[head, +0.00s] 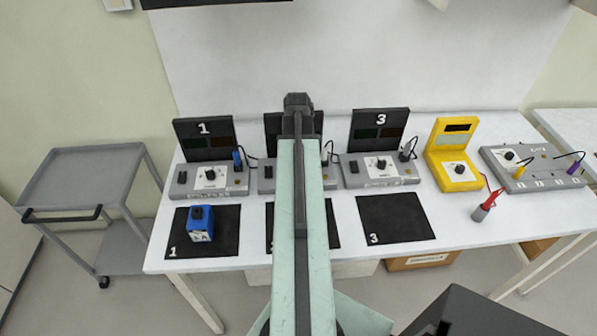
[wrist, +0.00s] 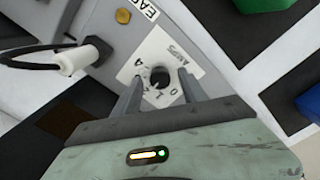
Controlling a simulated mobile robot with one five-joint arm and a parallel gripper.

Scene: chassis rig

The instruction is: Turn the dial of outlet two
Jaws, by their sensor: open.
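Outlet two is the middle grey unit (head: 266,180) in the head view, mostly hidden behind my arm. Its dial is hidden there. In the wrist view a dark round dial (wrist: 160,77) sits on a white plate marked AMPS, on a grey panel. My gripper (wrist: 160,86) is open, with one finger on each side of the dial as seen in this view. I cannot tell whether the fingers touch it. In the head view the gripper's fingertips are hidden behind my arm.
Outlet one (head: 210,180) stands to the left and outlet three (head: 378,170) to the right. A blue block (head: 201,224) rests on mat 1. A yellow meter (head: 453,155) and a red-tipped probe (head: 487,206) are farther right. A white plug with a black cable (wrist: 78,57) is near the dial.

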